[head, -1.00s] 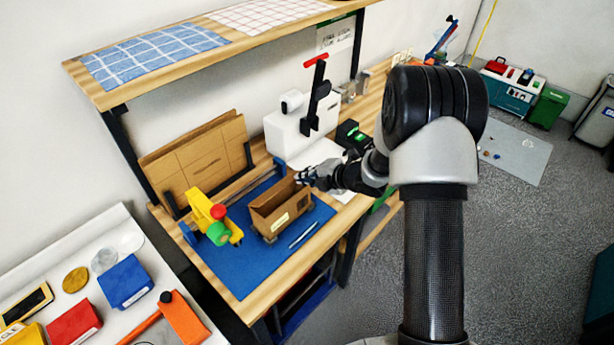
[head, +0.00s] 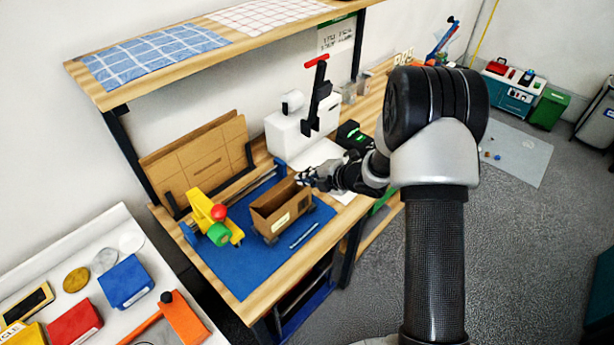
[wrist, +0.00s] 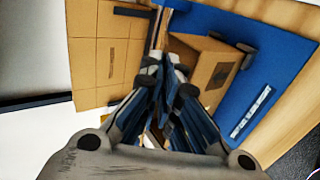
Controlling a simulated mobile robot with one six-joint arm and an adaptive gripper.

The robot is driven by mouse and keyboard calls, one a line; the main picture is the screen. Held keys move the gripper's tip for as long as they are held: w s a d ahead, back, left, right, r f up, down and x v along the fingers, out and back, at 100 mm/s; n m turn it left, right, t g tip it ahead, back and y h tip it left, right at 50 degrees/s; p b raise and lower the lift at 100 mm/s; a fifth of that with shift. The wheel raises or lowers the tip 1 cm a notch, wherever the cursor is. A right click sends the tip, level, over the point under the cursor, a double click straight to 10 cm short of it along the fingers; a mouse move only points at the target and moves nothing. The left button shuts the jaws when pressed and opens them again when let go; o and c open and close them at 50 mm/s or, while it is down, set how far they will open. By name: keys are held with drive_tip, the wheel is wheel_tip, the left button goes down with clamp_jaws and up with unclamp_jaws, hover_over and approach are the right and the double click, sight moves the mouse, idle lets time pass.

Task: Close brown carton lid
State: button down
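The brown carton (head: 287,222) stands upright on a blue mat (head: 240,267) on the wooden bench. Its top looks open, with a brown panel raised along its far side. My gripper (head: 302,180) is at the carton's right rear corner, close to its upper edge; I cannot tell if it touches. In the wrist view, the carton (wrist: 213,72) lies just beyond my fingertips (wrist: 166,78). The fingers converge and look shut, with nothing visible held between them. They hide part of the carton's near side.
A yellow tool (head: 205,208) with red and green knobs stands left of the carton. Flat cardboard sheets (head: 195,160) lean in a rack behind. A white machine (head: 300,128) stands at the back. A thin light strip (head: 303,236) lies in front of the carton.

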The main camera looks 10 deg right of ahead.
drive_tip(key=c, duration=2.3)
unclamp_jaws()
drive_tip(key=o, duration=0.5)
drive_tip(key=shift+c, duration=0.2)
drive_tip(key=p+v, duration=0.8)
drive_tip(key=v, duration=1.2)
drive_tip(key=v, duration=1.2)
